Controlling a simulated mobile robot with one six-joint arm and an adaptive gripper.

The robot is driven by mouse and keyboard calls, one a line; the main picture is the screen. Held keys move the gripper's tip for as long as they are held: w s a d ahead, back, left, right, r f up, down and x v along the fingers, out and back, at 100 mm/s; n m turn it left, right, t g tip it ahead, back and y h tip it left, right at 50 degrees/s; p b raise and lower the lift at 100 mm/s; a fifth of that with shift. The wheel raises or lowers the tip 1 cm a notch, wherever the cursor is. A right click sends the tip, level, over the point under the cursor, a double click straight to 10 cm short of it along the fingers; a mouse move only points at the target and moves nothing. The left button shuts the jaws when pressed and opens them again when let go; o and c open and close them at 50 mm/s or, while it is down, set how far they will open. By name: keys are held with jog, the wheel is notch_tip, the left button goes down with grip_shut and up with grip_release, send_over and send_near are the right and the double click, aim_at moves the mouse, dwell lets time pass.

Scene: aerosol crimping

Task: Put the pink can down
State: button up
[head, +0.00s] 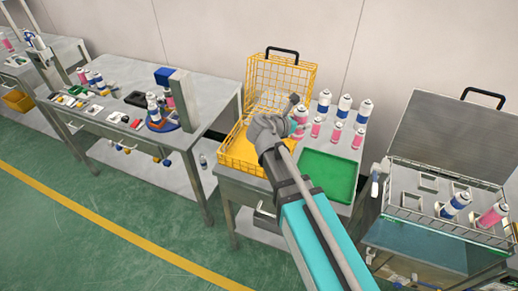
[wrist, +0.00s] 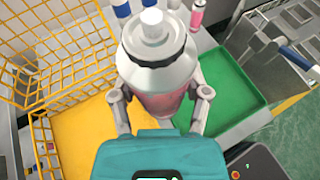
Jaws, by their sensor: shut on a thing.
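The pink can (wrist: 158,70) has a white and grey top and a pink lower body. In the wrist view it is upright between the two fingers of my gripper (wrist: 160,103), which is shut on it. In the head view my gripper (head: 284,122) is over the table, between the yellow wire basket (head: 240,150) and the standing cans; the held can is mostly hidden there by the gripper. The can's base is hidden in the wrist view, so I cannot tell whether it touches anything.
Several blue-and-white cans (head: 344,105) and pink cans (head: 337,131) stand at the table's back right. A green tray (head: 328,174) lies at the front right, looking empty. The basket's raised lid (head: 283,80) stands behind. A metal basket (head: 445,215) with cans is further right.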

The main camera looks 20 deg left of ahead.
jog(key=shift+w+d, duration=0.15)
jog(key=shift+d, duration=0.05)
jog(key=shift+f, duration=0.2)
jog(key=s+a+f+n+t+y+b, duration=0.1)
jog(key=s+a+f+n+y+b, duration=0.2)
jog(key=s+a, duration=0.1)
jog(key=shift+s, duration=0.55)
jog(key=shift+a, duration=0.1)
jog(key=w+a+f+b, duration=0.8)
jog(key=a+f+b, duration=0.1)
jog(key=a, duration=0.1)
jog(key=shift+a, duration=0.15)
jog(key=shift+w, duration=0.1)
